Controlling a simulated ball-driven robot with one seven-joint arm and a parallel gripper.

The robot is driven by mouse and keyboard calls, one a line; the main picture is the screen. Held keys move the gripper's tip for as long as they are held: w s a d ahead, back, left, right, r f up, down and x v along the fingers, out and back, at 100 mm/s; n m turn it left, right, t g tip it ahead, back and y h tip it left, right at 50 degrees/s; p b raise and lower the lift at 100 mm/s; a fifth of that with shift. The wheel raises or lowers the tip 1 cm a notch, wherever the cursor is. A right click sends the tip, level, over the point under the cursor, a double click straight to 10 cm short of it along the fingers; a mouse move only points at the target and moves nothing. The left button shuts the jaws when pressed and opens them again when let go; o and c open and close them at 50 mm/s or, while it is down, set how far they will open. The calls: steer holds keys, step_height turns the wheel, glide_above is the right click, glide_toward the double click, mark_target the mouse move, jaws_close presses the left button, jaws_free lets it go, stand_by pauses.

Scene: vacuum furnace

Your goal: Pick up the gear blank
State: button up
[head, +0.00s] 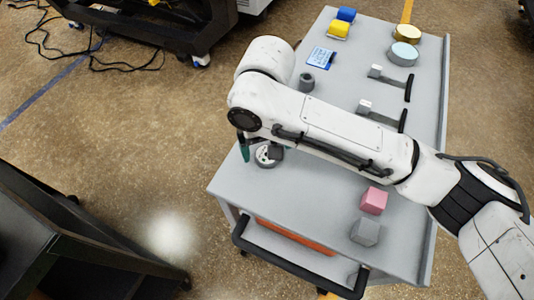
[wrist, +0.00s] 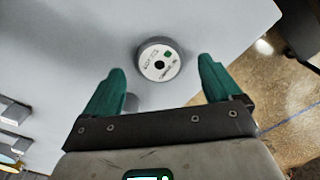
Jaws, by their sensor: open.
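A plain grey cylinder with a hole in its top (head: 307,82) stands upright on the grey cart top; by its shape it looks like the gear blank. In the wrist view a small grey piece (wrist: 131,102), probably the same one, shows partly between my fingers near their base. A round disc with a white printed face (head: 266,158) lies near the cart's left edge; it also shows in the wrist view (wrist: 160,62), ahead of my fingertips. My gripper (head: 258,149) has green fingers, spread apart and empty in the wrist view (wrist: 162,72), above the cart beside the disc.
The cart top (head: 310,170) also holds a pink block (head: 373,201), a grey block (head: 365,232), two black-gripped tools (head: 390,82), a blue card (head: 321,58), yellow and blue blocks, and two round tins (head: 403,53). My arm crosses over the cart. A dark cabinet (head: 60,250) stands at lower left.

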mark_target(260, 154)
steer(key=shift+f, duration=1.25)
steer(key=shift+c, duration=0.4)
steer(key=c, duration=1.4)
